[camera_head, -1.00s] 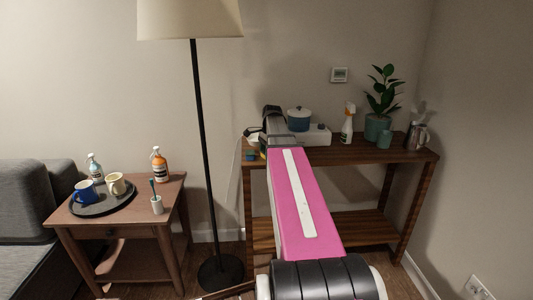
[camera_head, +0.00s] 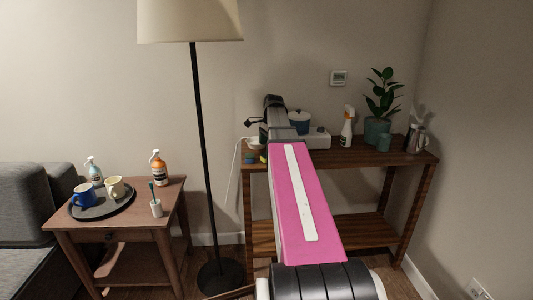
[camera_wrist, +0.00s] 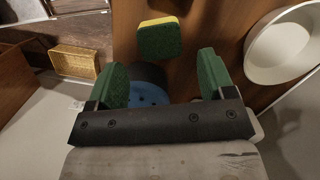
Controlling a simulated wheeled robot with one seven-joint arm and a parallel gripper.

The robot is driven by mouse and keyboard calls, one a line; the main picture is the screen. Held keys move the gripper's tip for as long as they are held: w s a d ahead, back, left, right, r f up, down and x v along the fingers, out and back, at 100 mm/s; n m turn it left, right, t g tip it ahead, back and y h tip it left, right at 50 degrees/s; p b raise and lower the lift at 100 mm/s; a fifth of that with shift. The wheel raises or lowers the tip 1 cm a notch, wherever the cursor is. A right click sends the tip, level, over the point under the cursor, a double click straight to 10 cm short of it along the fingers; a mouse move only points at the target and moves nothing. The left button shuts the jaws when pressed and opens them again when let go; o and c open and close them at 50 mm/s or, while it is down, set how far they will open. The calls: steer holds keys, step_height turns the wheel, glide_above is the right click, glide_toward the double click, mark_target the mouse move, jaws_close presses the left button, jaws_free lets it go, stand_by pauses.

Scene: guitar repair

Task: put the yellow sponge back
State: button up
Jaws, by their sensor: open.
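The yellow sponge (camera_wrist: 158,38), with a green scouring side, shows in the wrist view on the brown wooden top, ahead of my fingers. A small yellow-green patch at the shelf's left end in the head view looks like the sponge (camera_head: 262,158). My gripper (camera_wrist: 164,75) is open, with its two green-padded fingers wide apart and nothing held between them. The sponge lies beyond the fingertips, apart from both. A blue round thing (camera_wrist: 148,94) shows between the fingers, partly hidden by my gripper. In the head view my arm hides part of the gripper.
A floor lamp (camera_head: 199,130) stands left. A yellowish box (camera_wrist: 75,62) lies lower down.

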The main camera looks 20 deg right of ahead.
step_height(320, 180, up, 6)
steer(key=d, duration=0.1)
steer(key=shift+r, duration=0.2)
steer(key=shift+d, duration=0.1)
